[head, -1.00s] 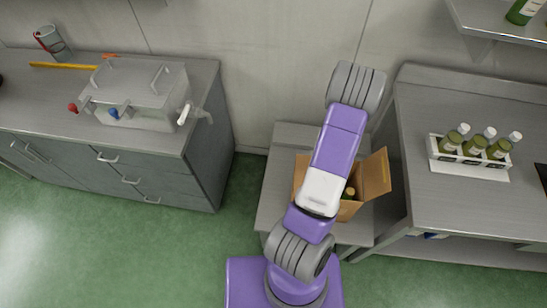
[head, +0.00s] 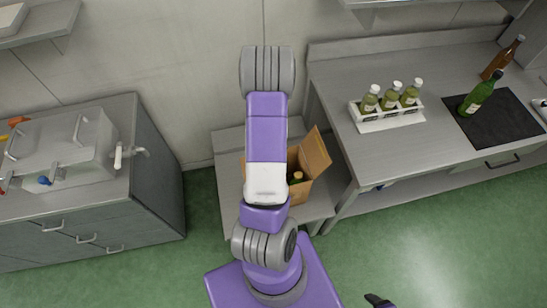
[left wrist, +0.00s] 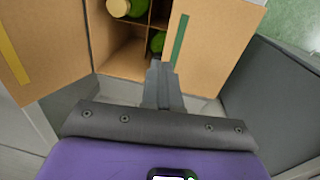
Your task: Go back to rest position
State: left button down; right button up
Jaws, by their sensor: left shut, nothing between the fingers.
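My left gripper (left wrist: 160,72) is shut and empty in the left wrist view. Its fingertips are at the near edge of an open cardboard box (left wrist: 110,66), beside its raised flap; I cannot tell whether they touch. In the head view my left arm stretches across the middle and hides the gripper and part of the box (head: 316,152). A dark tip at the bottom edge of the head view seems to be my right gripper (head: 378,300); its jaws cannot be made out.
The box stands on a low grey table (head: 229,190). On the right, a steel counter (head: 440,140) holds a white rack (head: 388,121) with three bottles, a green bottle (head: 478,94) and a brown bottle (head: 503,58) by a black mat (head: 505,125). A metal tank (head: 62,150) sits on the left counter. Green floor is open in front.

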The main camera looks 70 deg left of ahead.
pick_arm(q)
notch_tip(320, 180, up, 8)
jog(key=p, duration=0.2)
jog(key=shift+p, duration=0.35)
pick_arm(e)
notch_tip(320, 180, up, 3)
jog(key=shift+r, duration=0.1)
